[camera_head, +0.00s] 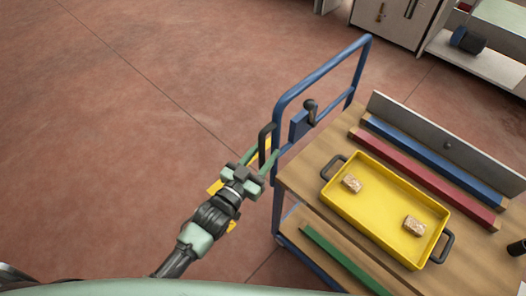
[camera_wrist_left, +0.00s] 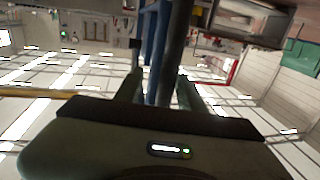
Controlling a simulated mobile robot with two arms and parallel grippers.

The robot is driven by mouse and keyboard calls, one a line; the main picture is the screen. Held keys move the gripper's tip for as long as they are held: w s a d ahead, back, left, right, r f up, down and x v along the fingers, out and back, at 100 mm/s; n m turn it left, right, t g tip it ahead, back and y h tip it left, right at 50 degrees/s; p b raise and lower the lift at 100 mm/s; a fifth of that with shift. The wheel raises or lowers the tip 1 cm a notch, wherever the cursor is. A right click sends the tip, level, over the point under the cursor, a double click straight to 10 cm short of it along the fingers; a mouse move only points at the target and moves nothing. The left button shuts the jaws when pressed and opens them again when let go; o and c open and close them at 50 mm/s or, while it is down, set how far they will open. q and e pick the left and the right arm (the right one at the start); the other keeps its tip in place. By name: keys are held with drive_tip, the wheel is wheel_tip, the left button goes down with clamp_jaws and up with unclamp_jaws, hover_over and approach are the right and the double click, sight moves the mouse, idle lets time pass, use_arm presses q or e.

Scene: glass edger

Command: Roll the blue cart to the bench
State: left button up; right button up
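The blue cart (camera_head: 318,75) stands at the right in the head view, with a blue push frame at its left end and wooden decks. A dark upright handle (camera_head: 265,138) sits at that end, beside the frame. My left gripper (camera_head: 262,158) is at this handle, its green fingers spread to either side of it. In the left wrist view the dark bar (camera_wrist_left: 177,42) runs between the parted fingers (camera_wrist_left: 160,90), with a visible gap on its left side. My right gripper is not in view. I cannot identify the bench.
A yellow tray (camera_head: 375,222) with two tan blocks lies on the cart's top deck, beside a red bar (camera_head: 430,180) and a blue bar (camera_head: 435,160). A green bar (camera_head: 340,258) lies on the lower deck. A cabinet (camera_head: 395,20) stands behind. The floor (camera_head: 110,120) at left is clear.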

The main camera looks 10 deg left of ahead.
use_arm(q)
drive_tip(key=shift+a, duration=0.15)
drive_tip(key=b+v, duration=0.1)
drive_tip(key=v, duration=0.6)
drive_tip(key=shift+s, duration=0.35)
